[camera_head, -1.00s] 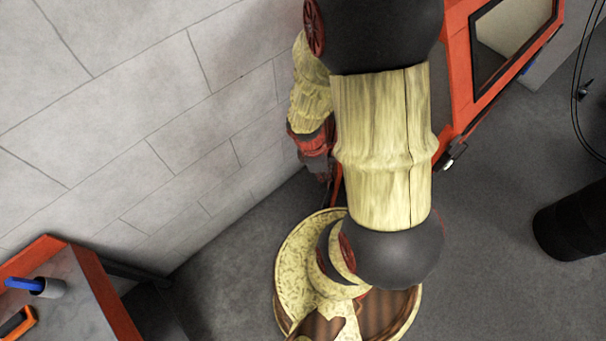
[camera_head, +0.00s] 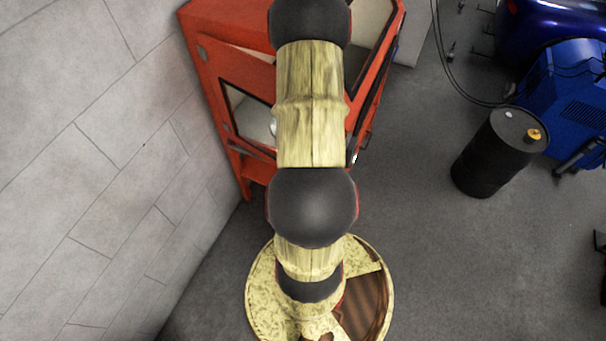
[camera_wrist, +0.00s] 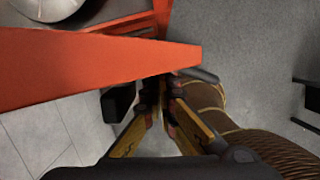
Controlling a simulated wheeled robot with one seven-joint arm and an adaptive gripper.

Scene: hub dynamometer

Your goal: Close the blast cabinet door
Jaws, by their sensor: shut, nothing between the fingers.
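The red blast cabinet (camera_head: 230,22) stands against the wall at the top of the head view, partly hidden by my arm. It has a windowed panel on its left. A second windowed red panel (camera_head: 382,78) on the right carries a small handle (camera_head: 354,157) near its lower end; how far the door stands open is unclear. In the wrist view a red panel edge (camera_wrist: 90,68) crosses close in front, with a dark bar at its right end. My gripper (camera_wrist: 161,98) is shut and empty, just below that edge; contact cannot be told. The head view hides it.
A black drum (camera_head: 495,150) and a blue machine (camera_head: 570,90) stand on the right. A cable hangs near the top right. The grey block wall (camera_head: 90,150) closes off the left. The floor between cabinet and drum is clear.

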